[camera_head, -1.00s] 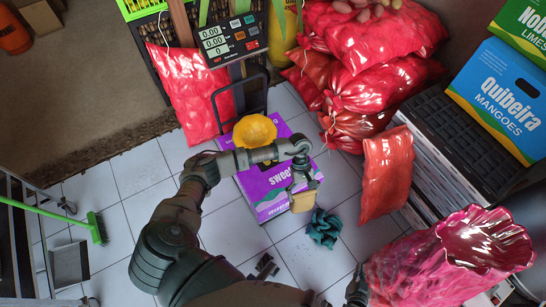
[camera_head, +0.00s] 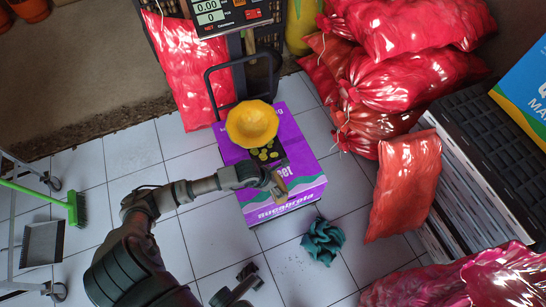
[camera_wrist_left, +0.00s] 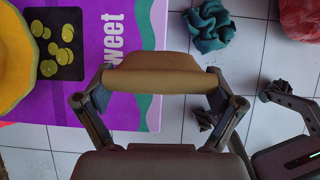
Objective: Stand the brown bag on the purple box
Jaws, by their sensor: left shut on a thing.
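The purple box (camera_head: 304,160) lies on the tiled floor in the middle of the head view. My left gripper (camera_head: 276,184) is shut on the brown bag (camera_head: 280,182), and its fingers grip the bag's two sides in the left wrist view (camera_wrist_left: 155,80). The bag appears over the near part of the box top. I cannot tell whether it touches the box.
A yellow bowl (camera_head: 252,124) and a dark tray (camera_head: 257,154) with yellow discs take up the box's far and middle top. Red sacks (camera_head: 405,185) stand right.

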